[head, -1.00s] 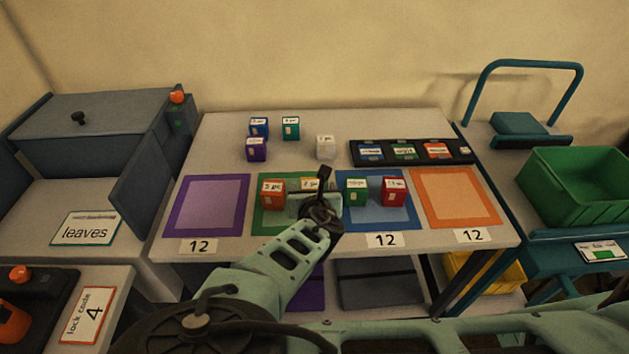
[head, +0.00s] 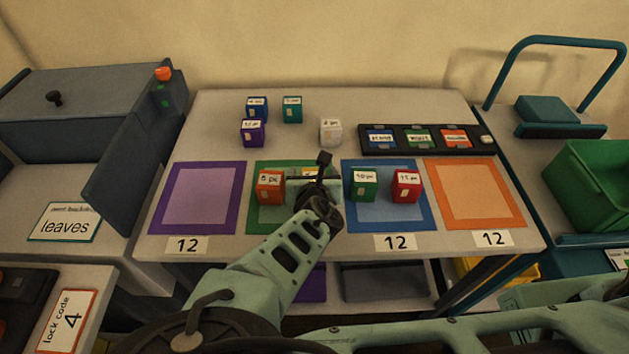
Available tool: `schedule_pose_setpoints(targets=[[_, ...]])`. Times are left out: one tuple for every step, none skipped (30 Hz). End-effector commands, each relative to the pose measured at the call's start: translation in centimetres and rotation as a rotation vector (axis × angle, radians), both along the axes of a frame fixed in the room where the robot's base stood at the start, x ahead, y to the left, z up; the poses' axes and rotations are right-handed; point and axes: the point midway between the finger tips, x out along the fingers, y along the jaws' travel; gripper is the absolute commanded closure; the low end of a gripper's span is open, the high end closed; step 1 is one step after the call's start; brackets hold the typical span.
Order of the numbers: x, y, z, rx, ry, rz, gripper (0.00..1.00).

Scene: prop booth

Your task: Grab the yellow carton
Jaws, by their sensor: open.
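The yellow carton (head: 308,172) stands on the green mat (head: 258,222) in the head view. Only a small part of its top and label shows, as my arm and gripper hide the rest. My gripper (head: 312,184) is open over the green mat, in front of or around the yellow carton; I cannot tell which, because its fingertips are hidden. An orange carton (head: 270,187) stands on the same mat, just left of my gripper.
A green carton (head: 363,187) and a red carton (head: 406,188) stand on the blue mat to the right. Blue, teal, purple and white cartons (head: 331,131) stand behind. The purple mat (head: 170,222) and orange mat (head: 512,221) are clear. A black card tray (head: 370,150) lies at the back right.

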Motion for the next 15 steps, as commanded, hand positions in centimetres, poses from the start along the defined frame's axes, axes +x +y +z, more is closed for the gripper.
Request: schedule_pose_setpoints(targets=[[0.01,-0.01,0.00,0.000,0.000,0.000,0.28],[0.02,-0.01,0.01,0.000,0.000,0.000,0.36],[0.02,-0.01,0.01,0.000,0.000,0.000,0.47],[0.02,-0.01,0.01,0.000,0.000,0.000,0.56],[0.03,-0.01,0.01,0.000,0.000,0.000,0.64],[0.03,-0.01,0.01,0.000,0.000,0.000,0.75],[0.03,-0.01,0.01,0.000,0.000,0.000,0.76],[0.03,-0.01,0.01,0.000,0.000,0.000,0.76],[0.04,-0.01,0.04,0.001,-0.001,0.000,0.76],[0.04,-0.01,0.04,0.001,-0.001,0.000,0.76],[0.04,-0.01,0.04,0.001,-0.001,0.000,0.76],[0.04,-0.01,0.04,0.001,-0.001,0.000,0.76],[0.04,-0.01,0.04,0.001,-0.001,0.000,0.76],[0.05,-0.01,0.08,0.001,-0.001,0.000,0.76],[0.05,-0.01,0.21,0.001,-0.001,0.000,0.76]])
